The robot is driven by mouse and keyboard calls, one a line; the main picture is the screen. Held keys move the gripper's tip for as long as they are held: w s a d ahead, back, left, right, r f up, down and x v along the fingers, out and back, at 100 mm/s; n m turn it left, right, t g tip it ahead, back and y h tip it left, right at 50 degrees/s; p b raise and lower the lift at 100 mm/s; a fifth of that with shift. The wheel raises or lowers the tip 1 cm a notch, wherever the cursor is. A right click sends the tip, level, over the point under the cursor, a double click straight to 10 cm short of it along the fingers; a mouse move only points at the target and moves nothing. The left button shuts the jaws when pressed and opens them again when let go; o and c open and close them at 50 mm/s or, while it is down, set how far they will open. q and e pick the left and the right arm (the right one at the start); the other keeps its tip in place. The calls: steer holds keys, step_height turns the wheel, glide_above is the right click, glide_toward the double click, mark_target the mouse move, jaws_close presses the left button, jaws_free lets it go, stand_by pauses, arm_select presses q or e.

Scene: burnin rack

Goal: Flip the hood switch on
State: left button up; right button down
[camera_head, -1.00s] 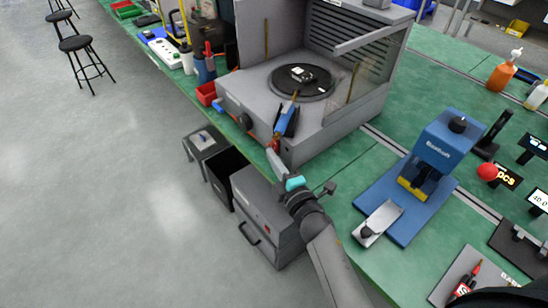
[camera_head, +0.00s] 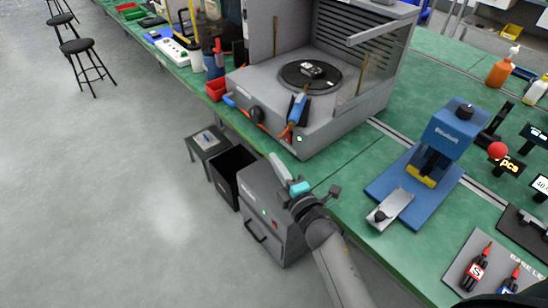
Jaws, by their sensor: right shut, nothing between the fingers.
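The grey hood (camera_head: 335,122) stands on the green bench, with a round black turntable (camera_head: 310,75) inside. Its front face carries a black knob (camera_head: 256,114) at left and a small lit green light (camera_head: 299,139) near the right end. The switch lever itself is too small to make out. My right gripper (camera_head: 276,162) is shut and empty, with its fingers just below and left of the green light, apart from the hood in the picture. A teal part shows on its wrist side. My left gripper is not in view.
A blue-handled tool (camera_head: 298,107) with an orange cord rests at the hood's front. A grey cabinet (camera_head: 268,212) and a black bin (camera_head: 229,178) stand on the floor below. A blue press (camera_head: 430,160) stands to the right.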

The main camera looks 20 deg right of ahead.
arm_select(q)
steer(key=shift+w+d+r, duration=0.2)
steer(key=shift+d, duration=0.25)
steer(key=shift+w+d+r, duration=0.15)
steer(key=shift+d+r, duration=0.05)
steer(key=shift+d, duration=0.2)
arm_select(e)
steer(key=s+d, duration=0.2)
steer(key=s, duration=0.5)
steer(key=shift+s+f, duration=0.15)
steer(key=shift+s, duration=0.2)
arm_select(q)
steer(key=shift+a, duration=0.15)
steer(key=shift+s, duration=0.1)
